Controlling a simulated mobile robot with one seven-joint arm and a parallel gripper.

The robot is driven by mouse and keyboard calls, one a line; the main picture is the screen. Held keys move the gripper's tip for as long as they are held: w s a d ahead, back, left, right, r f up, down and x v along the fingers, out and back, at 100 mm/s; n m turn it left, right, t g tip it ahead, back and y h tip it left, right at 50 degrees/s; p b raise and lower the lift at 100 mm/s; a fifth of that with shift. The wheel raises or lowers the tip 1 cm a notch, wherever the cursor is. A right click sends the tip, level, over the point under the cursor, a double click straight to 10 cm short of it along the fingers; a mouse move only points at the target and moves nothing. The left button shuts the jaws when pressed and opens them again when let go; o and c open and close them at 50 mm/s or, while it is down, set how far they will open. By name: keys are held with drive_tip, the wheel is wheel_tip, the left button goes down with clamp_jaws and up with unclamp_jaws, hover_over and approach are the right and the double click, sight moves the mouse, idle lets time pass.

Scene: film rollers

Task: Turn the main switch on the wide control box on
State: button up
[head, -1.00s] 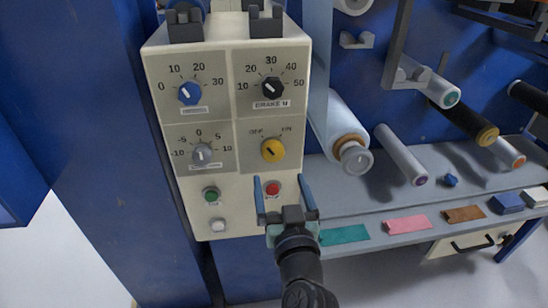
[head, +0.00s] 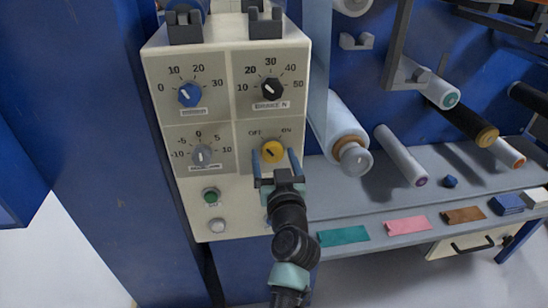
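The wide control box (head: 225,215) is cream-coloured and hangs on the blue machine frame. Its main switch (head: 272,151) is a yellow round knob at the lower right of the dial panel, with OFF marked at its upper left and ON at its upper right. The knob's dark pointer tilts to the upper left, toward OFF. My gripper (head: 273,160) is open, with its two blue fingers on either side of the yellow knob. Whether the fingers touch the knob cannot be told. The gripper and arm hide the red button below the switch.
A blue knob (head: 190,95), a black knob (head: 272,89) and a grey knob (head: 202,155) surround the switch. A green button (head: 211,195) and a white button (head: 217,226) sit lower left. Rollers (head: 402,156) and a grey shelf (head: 385,205) stand to the right.

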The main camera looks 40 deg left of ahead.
drive_tip(key=c, duration=1.1)
drive_tip(key=shift+c, duration=0.2)
drive_tip(key=shift+m, duration=0.3)
drive_tip(key=m+p, duration=0.1)
drive_tip(key=m, duration=0.9)
drive_tip(key=shift+p, duration=0.4)
drive_tip(key=shift+m+p, duration=0.4)
drive_tip(key=shift+m, duration=1.2)
drive_tip(key=o, duration=1.4)
